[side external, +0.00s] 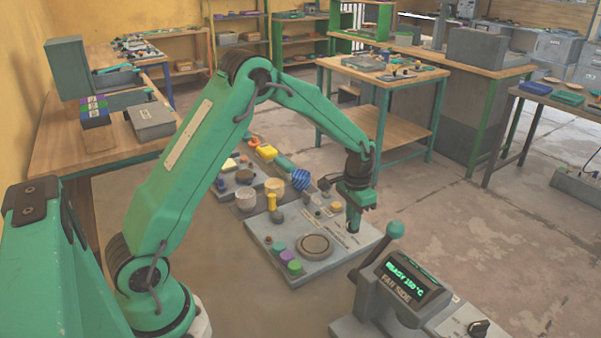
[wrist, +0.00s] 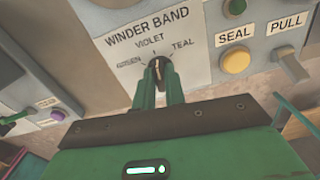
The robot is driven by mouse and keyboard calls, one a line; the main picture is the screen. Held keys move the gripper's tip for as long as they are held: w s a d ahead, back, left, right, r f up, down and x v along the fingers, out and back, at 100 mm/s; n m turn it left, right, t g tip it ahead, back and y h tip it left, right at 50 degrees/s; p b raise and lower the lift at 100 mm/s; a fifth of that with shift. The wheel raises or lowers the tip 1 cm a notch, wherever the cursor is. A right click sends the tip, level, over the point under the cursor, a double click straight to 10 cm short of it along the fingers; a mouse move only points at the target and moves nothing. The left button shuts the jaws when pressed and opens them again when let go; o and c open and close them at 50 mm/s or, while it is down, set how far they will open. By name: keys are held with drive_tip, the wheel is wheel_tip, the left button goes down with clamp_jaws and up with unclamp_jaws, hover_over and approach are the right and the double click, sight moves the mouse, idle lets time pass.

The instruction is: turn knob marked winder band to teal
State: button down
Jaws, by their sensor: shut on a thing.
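The winder band knob (wrist: 157,69) is a small dark knob on a pale panel (wrist: 205,70), with GREEN at its left, VIOLET above and TEAL at its right. Its pale mark points roughly up, toward VIOLET. My gripper (wrist: 159,82) is shut on the knob, with one green finger on each side; the fingers hide its lower part. In the side external view my gripper (side external: 354,222) reaches down to the right edge of a grey control plate (side external: 345,262); the knob cannot be made out there.
Right of the knob in the wrist view are a yellow SEAL button (wrist: 236,61), a green button (wrist: 234,8) and a PULL handle (wrist: 290,62). A purple button (wrist: 57,115) is at the left. A READY 150°C unit (side external: 400,285) with a ball lever (side external: 394,230) stands nearby.

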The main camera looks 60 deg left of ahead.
drive_tip(key=m, duration=0.5)
drive_tip(key=shift+a, duration=0.1)
drive_tip(key=m, duration=0.4)
drive_tip(key=shift+w+m, duration=0.1)
drive_tip(key=shift+m, duration=0.3)
drive_tip(key=shift+r, duration=0.1)
drive_tip(key=c, duration=1.5)
unclamp_jaws()
drive_tip(key=shift+o, duration=0.2)
drive_tip(key=shift+r, duration=0.1)
drive_tip(key=shift+r, duration=3.8)
